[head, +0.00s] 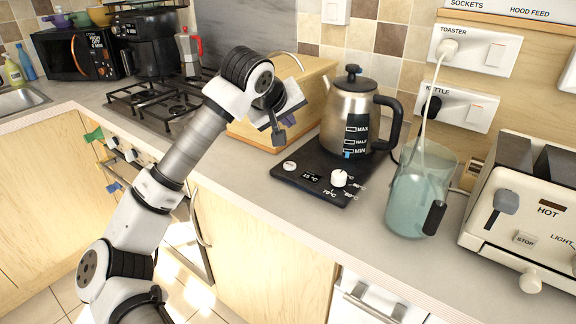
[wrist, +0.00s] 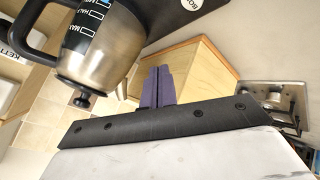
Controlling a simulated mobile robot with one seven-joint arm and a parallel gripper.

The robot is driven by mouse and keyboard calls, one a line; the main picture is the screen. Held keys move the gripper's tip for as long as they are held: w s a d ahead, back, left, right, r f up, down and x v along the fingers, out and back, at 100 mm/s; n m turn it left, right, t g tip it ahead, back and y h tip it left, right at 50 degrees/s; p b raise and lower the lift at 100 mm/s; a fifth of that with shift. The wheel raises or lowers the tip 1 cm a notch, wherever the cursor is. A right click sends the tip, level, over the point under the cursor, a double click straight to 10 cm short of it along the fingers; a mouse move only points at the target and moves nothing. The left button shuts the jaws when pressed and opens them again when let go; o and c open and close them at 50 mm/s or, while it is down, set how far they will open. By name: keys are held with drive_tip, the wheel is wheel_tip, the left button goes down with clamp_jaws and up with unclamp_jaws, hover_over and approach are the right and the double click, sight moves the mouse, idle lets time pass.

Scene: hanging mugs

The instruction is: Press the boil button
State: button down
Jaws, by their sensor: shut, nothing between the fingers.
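A steel kettle (head: 349,103) with a black handle stands on a black base (head: 318,182) on the counter. A round white button (head: 290,165) is at the base's left front corner. In the wrist view the button (wrist: 191,4) shows at the top edge, partly cut off, with lettering on it. A white dial (head: 339,178) and a small display (head: 312,177) are also on the base. My gripper (head: 280,137) is shut and empty, above and slightly left of the button, apart from it. Its fingers (wrist: 158,86) show together in the wrist view, with the kettle (wrist: 103,45) at upper left.
A wooden box (head: 262,125) stands behind and left of the base, close to my gripper. A teal jug (head: 420,195) and a toaster (head: 525,215) stand to the right. A gas hob (head: 160,100) is on the left. The counter in front of the base is clear.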

drive_tip(key=b, duration=0.4)
hover_over(288, 167)
wheel_tip(288, 167, down, 8)
drive_tip(key=shift+r, duration=0.15)
drive_tip(key=shift+f+b, duration=0.55)
drive_tip(key=shift+b, duration=0.1)
idle(1.5)
drive_tip(key=shift+f+b, duration=0.45)
drive_tip(key=shift+b, duration=0.2)
drive_tip(key=shift+f+b, duration=0.35)
drive_tip(key=shift+b, duration=0.1)
idle(0.4)
drive_tip(key=shift+r, duration=0.15)
idle(0.3)
drive_tip(key=shift+r, duration=0.65)
drive_tip(key=shift+p, duration=0.3)
